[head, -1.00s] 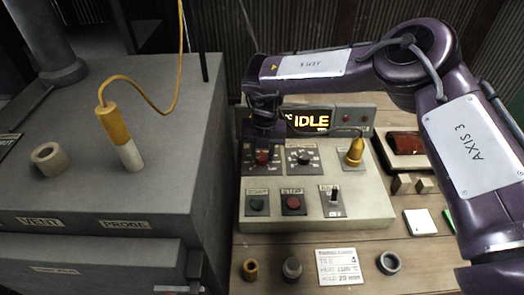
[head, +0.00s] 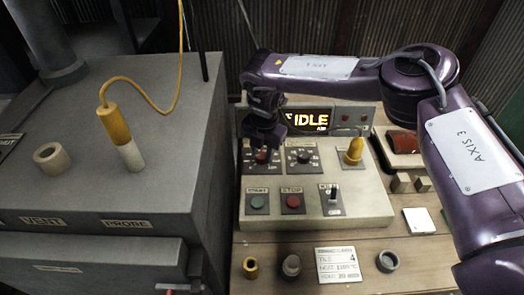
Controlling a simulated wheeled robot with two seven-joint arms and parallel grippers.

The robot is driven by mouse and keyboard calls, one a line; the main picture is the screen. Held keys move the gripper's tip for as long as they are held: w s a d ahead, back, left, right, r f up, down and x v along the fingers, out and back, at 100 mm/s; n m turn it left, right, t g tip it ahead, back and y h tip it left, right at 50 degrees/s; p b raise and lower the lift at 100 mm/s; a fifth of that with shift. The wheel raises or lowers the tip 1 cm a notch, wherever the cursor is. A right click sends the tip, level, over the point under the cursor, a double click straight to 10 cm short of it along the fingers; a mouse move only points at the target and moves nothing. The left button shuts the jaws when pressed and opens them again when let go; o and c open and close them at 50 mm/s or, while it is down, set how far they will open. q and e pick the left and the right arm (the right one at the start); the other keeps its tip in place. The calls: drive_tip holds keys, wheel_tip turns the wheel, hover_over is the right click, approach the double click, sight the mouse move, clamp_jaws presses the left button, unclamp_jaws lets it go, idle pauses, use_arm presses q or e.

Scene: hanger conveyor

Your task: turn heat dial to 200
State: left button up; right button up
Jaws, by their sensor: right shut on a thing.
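The control panel (head: 358,211) stands on the wooden bench with a lit display (head: 310,119) reading IDLE. Its upper row has a left dial (head: 262,157) with a reddish knob, partly hidden under my gripper, and a second dial (head: 304,158) with a dark knob. The small dial markings are too small to read. My right gripper (head: 264,147) points down over the left dial and is shut on its knob; the fingertips are dark and hard to make out. My left gripper is not in view.
A yellow knob (head: 354,151), a green button (head: 258,201), a red button (head: 293,201) and a toggle switch (head: 332,194) sit on the panel. A grey furnace (head: 100,195) with a yellow-and-white probe (head: 122,138) stands left. A paper card (head: 338,265) lies in front.

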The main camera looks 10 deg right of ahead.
sight(263, 155)
drive_tip(key=o, duration=1)
drive_tip(key=shift+c, duration=0.2)
wheel_tip(263, 155, up, 7)
drive_tip(key=shift+d+f+b, duration=0.15)
drive_tip(key=shift+f+b, duration=0.05)
drive_tip(key=shift+b, duration=0.65)
drive_tip(key=shift+s+r, duration=0.1)
drive_tip(key=shift+r, duration=0.55)
